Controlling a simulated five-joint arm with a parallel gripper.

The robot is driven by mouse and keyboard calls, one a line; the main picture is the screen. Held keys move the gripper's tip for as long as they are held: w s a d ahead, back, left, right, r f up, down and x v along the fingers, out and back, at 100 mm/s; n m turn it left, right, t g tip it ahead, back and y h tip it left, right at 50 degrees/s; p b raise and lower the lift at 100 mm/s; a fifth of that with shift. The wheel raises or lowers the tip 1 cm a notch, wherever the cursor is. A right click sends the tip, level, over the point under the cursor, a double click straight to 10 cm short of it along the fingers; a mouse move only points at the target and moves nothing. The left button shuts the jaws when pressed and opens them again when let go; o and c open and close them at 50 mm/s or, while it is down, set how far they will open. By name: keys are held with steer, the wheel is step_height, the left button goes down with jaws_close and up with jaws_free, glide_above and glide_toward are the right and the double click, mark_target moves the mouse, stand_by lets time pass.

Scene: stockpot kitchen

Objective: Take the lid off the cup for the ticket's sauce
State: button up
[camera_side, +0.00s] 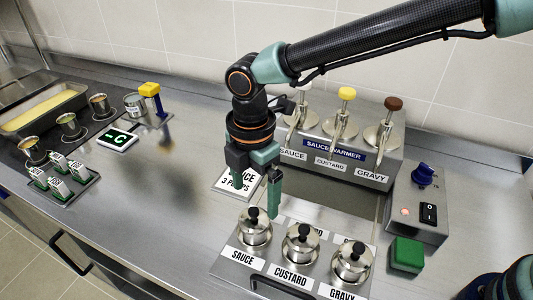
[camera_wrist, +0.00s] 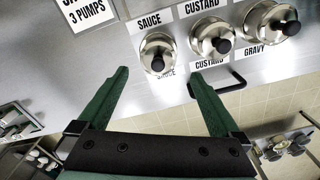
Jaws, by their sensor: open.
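A white ticket (camera_side: 231,184) lies on the counter, partly behind my gripper; its visible text ends in "UCE" and "3 PUMPS". It also shows in the wrist view (camera_wrist: 88,12), cut by the top edge. Three lidded steel cups with black knobs stand in a labelled tray: the sauce cup (camera_side: 254,232) at left, the custard cup (camera_side: 301,247) in the middle, the gravy cup (camera_side: 351,265) at right. My gripper (camera_side: 256,192) is open and empty, above and behind the sauce cup. In the wrist view the sauce lid (camera_wrist: 157,52) appears just beyond and between the fingertips.
The sauce warmer (camera_side: 345,155) with three pumps stands behind the cups. A control box (camera_side: 418,210) and a green block (camera_side: 407,254) are at right. The counter's middle is clear.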

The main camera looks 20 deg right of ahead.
mark_target(254, 210)
steer(key=shift+w+a+f, duration=0.1)
steer(key=shift+a+f, duration=0.05)
steer(key=shift+f, duration=2.75)
steer(key=c, duration=1.3)
jaws_close()
steer(key=shift+f, duration=0.1)
